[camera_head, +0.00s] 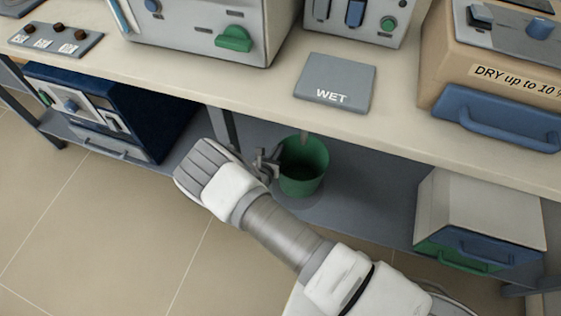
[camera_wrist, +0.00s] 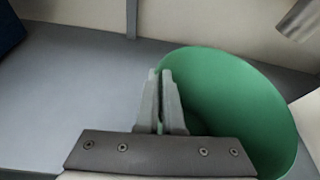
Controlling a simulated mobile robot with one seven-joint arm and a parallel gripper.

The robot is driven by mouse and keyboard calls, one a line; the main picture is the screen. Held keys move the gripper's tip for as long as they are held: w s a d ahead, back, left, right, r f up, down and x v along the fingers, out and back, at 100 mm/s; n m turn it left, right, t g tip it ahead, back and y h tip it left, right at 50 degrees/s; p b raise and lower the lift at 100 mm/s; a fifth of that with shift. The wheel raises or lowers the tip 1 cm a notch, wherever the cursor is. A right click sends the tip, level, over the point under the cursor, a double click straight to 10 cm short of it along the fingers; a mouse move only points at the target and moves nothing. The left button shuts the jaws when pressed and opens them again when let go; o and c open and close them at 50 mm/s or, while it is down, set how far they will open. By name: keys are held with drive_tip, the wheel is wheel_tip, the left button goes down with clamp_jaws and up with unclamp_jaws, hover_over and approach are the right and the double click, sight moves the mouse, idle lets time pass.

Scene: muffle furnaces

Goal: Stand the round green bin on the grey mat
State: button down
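The round green bin (camera_head: 306,181) stands upright and open at the top on the grey lower shelf, under the bench. In the wrist view the bin (camera_wrist: 235,110) fills the right side. The grey mat (camera_head: 350,78), marked WET, lies flat on the bench top above and looks empty. My gripper (camera_head: 268,160) is at the bin's left rim. In the wrist view its fingers (camera_wrist: 160,82) are close together, one outside and one inside the rim, shut on the thin wall. The wall between the fingers is mostly hidden.
The bench top (camera_head: 180,85) overhangs the shelf (camera_head: 365,195). A blue furnace (camera_head: 140,115) is left on the shelf, a grey-and-green box (camera_head: 475,220) right. Furnaces stand behind the mat, and a tan one (camera_head: 450,75) is at its right. A switch panel (camera_head: 55,40) lies far left.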

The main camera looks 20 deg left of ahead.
drive_tip(key=shift+f+b, duration=0.8)
drive_tip(key=shift+f, duration=1.3)
drive_tip(key=c, duration=1.1)
unclamp_jaws()
drive_tip(key=shift+f, duration=0.15)
drive_tip(key=shift+o, duration=0.2)
drive_tip(key=p+v, duration=0.4)
drive_tip(key=v, duration=0.8)
